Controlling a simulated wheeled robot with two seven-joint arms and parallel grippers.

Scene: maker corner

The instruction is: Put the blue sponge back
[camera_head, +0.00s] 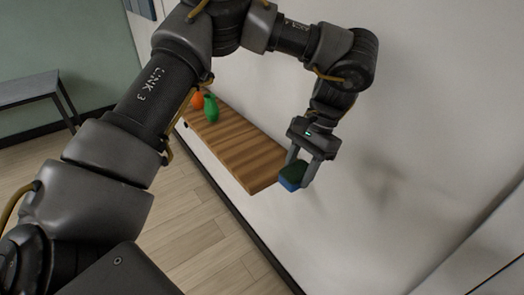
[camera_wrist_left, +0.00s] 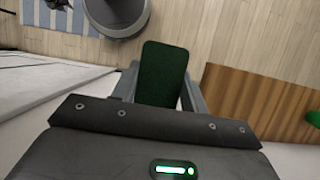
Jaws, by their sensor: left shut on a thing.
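The blue sponge (camera_head: 291,177) has a dark green top face and blue sides. My left gripper (camera_head: 302,171) is shut on it, beside the near right end of a wooden wall shelf (camera_head: 228,142). In the left wrist view the sponge (camera_wrist_left: 162,74) sits between the two fingers of the left gripper (camera_wrist_left: 160,95), green face showing. The shelf (camera_wrist_left: 255,105) is to the right there, with a gap of floor between it and the sponge. My right gripper is not in view.
A green bottle-like object (camera_head: 211,108) and an orange object (camera_head: 197,100) stand at the shelf's far end, partly near my arm. The shelf's near half is bare. A white wall (camera_head: 400,130) runs behind the shelf. A grey bench (camera_head: 30,88) stands at the far left.

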